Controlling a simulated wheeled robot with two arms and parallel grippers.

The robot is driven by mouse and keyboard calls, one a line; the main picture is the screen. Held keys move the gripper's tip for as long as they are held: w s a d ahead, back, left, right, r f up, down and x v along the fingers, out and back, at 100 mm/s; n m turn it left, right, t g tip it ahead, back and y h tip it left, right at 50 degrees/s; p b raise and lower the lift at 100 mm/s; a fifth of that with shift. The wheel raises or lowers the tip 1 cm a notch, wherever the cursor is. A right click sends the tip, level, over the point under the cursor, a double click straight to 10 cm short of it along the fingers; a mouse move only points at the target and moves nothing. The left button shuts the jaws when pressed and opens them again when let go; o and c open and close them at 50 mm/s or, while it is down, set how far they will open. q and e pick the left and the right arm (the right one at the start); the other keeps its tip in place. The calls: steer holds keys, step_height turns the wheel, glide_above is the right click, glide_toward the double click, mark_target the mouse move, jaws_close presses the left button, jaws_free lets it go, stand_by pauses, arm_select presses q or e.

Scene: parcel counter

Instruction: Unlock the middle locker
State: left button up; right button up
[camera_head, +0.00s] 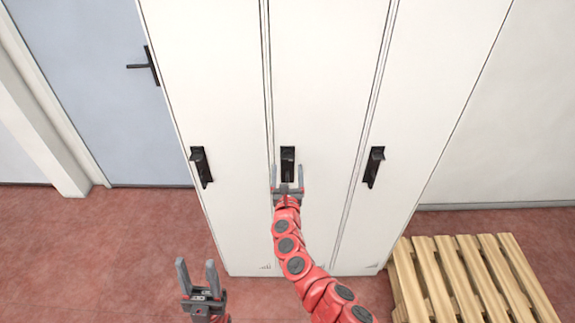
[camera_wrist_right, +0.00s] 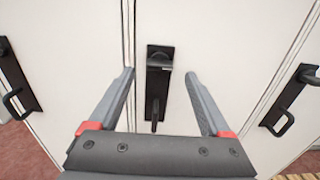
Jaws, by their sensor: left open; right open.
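The middle locker (camera_head: 312,110) is a tall white door with a black lock handle (camera_head: 287,163) on a black plate. My right gripper (camera_head: 287,172) is open in front of this handle, its fingers to either side of it in the picture. In the right wrist view the handle (camera_wrist_right: 157,85) shows between the two open fingers (camera_wrist_right: 158,92), apart from both; the depth between them is hard to tell. The middle door looks shut. My left gripper (camera_head: 197,272) is open and empty, low in front of the lockers and over the red floor.
The left locker's handle (camera_head: 201,167) and the right locker's handle (camera_head: 373,166) flank the middle one. A wooden pallet (camera_head: 470,280) lies on the floor at right. A blue-grey door (camera_head: 90,80) stands at left. The red floor (camera_head: 110,250) at left is clear.

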mark_target(288, 160)
steer(key=shift+w+f+b, duration=0.1)
steer(key=shift+w+b, duration=1.25)
steer(key=shift+w, duration=0.8)
steer(key=shift+c, duration=0.2)
jaws_close()
